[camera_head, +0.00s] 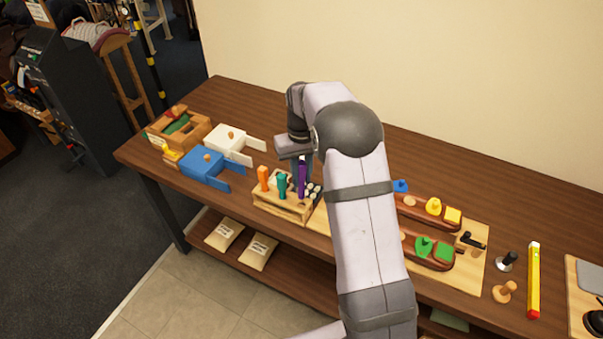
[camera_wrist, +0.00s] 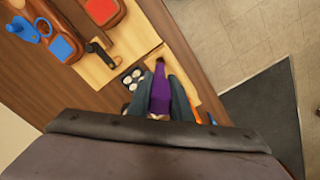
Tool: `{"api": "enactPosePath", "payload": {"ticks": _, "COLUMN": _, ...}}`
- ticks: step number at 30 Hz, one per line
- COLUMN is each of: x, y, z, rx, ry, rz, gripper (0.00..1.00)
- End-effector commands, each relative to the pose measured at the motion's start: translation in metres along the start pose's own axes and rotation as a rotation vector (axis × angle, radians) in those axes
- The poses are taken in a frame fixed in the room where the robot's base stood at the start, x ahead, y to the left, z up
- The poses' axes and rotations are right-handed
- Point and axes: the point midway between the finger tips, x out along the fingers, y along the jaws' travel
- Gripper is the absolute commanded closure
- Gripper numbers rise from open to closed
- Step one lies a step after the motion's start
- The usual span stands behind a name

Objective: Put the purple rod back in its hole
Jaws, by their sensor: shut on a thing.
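The purple rod (camera_head: 302,179) stands upright at the right part of the wooden rack (camera_head: 286,209), under my gripper (camera_head: 300,161). My gripper is shut on it. In the wrist view the purple rod (camera_wrist: 160,92) lies between the two dark fingers of my gripper (camera_wrist: 160,95). An orange rod (camera_head: 263,178) and a teal rod (camera_head: 282,185) stand upright in the rack, left of the purple one. I cannot tell whether the purple rod's lower end is in a hole or just above it; the hole is hidden.
Several pale round-topped pieces (camera_head: 313,191) are close to the purple rod's right. Blue (camera_head: 205,165) and white (camera_head: 229,141) clamp-like blocks stand to the left. Wooden trays with coloured pieces (camera_head: 428,247) lie to the right, partly behind my arm. The bench's back strip is clear.

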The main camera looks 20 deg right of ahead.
Motion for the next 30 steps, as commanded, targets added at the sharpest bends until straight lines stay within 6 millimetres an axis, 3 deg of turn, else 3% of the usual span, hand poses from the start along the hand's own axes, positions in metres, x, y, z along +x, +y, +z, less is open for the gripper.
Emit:
{"api": "enactPosePath", "payload": {"ticks": 13, "x": 0.018, "y": 0.0, "z": 0.0, "rx": 0.0, "ry": 0.001, "rz": 0.0, "gripper": 0.97}}
{"api": "enactPosePath", "payload": {"ticks": 30, "x": 0.018, "y": 0.0, "z": 0.0, "rx": 0.0, "ry": 0.001, "rz": 0.0, "gripper": 0.97}}
